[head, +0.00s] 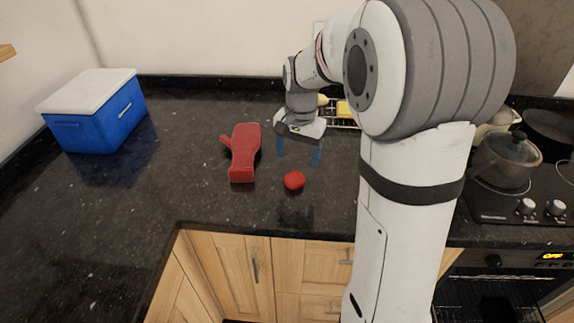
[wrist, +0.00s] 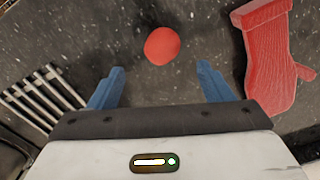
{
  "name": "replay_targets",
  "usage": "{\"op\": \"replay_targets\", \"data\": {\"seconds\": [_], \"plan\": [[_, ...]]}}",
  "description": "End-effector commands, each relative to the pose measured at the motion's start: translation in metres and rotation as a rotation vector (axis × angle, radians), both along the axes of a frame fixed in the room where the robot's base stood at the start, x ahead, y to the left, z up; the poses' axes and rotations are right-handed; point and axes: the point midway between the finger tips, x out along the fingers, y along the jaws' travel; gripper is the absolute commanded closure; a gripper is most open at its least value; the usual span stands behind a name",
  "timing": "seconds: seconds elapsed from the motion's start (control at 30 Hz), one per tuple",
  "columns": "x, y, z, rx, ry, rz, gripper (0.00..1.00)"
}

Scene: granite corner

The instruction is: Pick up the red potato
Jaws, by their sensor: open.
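The red potato (head: 294,181) is a small round red lump on the dark granite counter, near its front edge. It also shows in the wrist view (wrist: 162,46), ahead of the fingertips and roughly centred between them. My gripper (head: 298,161) is open and empty, its two blue fingers pointing down above the counter, behind the potato in the head view. In the wrist view the fingers (wrist: 160,80) stand apart, with bare counter between them. Nothing hides the potato.
A red oven mitt (head: 243,153) lies close by, left of the potato. A blue cooler with a white lid (head: 90,128) stands at the far left. A metal rack (wrist: 45,97) lies beside my gripper. A pot (head: 507,160) sits on the stove at right. The counter between cooler and mitt is clear.

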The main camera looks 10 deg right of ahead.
Motion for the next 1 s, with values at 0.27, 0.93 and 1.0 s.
{"op": "replay_targets", "data": {"seconds": [0.27,0.93,1.0], "plan": [[0.005,0.001,-0.026,0.002,0.009,-0.020,0.27],[0.004,0.005,-0.080,0.002,0.006,-0.020,0.27],[0.004,0.005,-0.080,0.002,0.006,-0.020,0.32]]}}
